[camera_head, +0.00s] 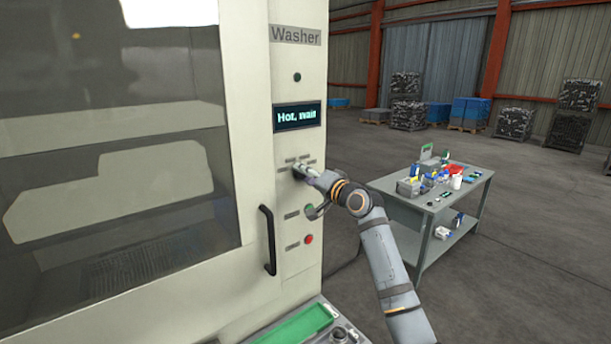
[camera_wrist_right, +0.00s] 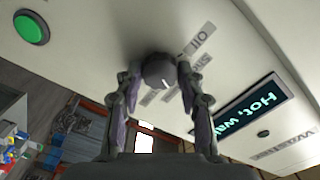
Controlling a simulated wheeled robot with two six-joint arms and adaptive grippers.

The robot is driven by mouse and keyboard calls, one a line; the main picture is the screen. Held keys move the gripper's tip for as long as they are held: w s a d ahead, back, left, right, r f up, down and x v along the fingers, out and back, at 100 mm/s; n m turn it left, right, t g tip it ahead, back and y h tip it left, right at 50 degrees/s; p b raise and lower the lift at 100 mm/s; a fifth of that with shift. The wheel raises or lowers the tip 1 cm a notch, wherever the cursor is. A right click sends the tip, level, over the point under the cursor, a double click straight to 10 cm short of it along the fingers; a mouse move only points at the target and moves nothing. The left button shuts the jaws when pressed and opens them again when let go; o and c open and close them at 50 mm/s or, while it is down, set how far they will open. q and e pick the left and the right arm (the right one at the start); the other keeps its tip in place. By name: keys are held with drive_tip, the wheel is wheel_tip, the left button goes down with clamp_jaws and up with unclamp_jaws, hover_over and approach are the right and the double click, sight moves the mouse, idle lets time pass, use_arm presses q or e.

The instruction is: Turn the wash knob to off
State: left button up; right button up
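The wash knob (camera_wrist_right: 158,70) is a grey round knob on the washer's cream panel. Its white pointer mark faces the lower right in the right wrist view, away from the "Off" label (camera_wrist_right: 201,38) and towards the lower labels. My right gripper (camera_wrist_right: 159,68) has its fingertips on either side of the knob, with what look like narrow gaps; firm contact does not show. In the head view the right gripper (camera_head: 302,170) reaches the panel and hides most of the knob. My left gripper is in neither view.
The display (camera_head: 299,116) reads "Hot, wait". Below the knob are a green button (camera_head: 309,209) and a red button (camera_head: 309,239). A black door handle (camera_head: 268,240) stands out to the left. A cluttered grey table (camera_head: 425,205) stands to the right, with open floor beyond.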

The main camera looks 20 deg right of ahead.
drive_tip(key=c, duration=0.4)
drive_tip(key=shift+n+b, duration=5.45)
drive_tip(key=shift+n, duration=3.55)
drive_tip(key=o, duration=1.2)
